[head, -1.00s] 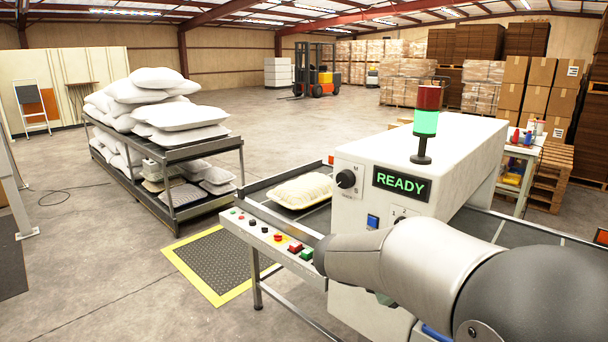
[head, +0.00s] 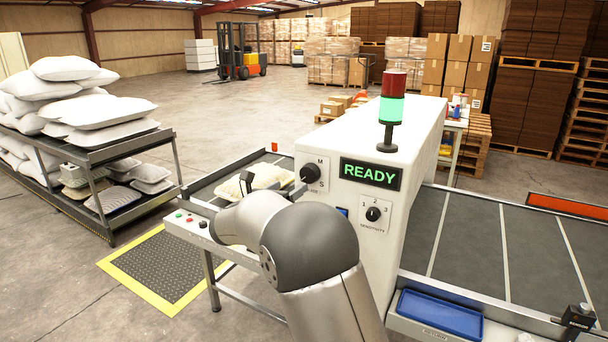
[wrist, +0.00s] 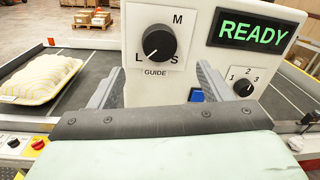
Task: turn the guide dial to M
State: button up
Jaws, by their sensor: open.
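The guide dial (wrist: 160,42) is a round black knob on a white plate marked L, M and S, with GUIDE below. In the wrist view its white pointer mark faces the lower left, toward L. The dial (head: 311,174) also shows in the head view on the white machine housing, left of the READY display. My gripper (wrist: 160,70) is open and empty. Its two grey fingers stand either side of the dial's plate in the picture, with the dial framed between and above their tips. It looks apart from the knob; the exact gap cannot be told.
A sensitivity dial (head: 373,214) and a blue button (wrist: 196,95) sit to the right. A cream pillow (wrist: 40,77) lies on the conveyor at left. A green and red light tower (head: 391,110) stands on the housing. A blue tray (head: 440,313) is at lower right.

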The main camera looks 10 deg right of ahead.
aim_at(307, 176)
jog(key=p+x, duration=0.1)
jog(key=x, duration=0.8)
jog(key=shift+p, duration=0.35)
jog(key=c, duration=1)
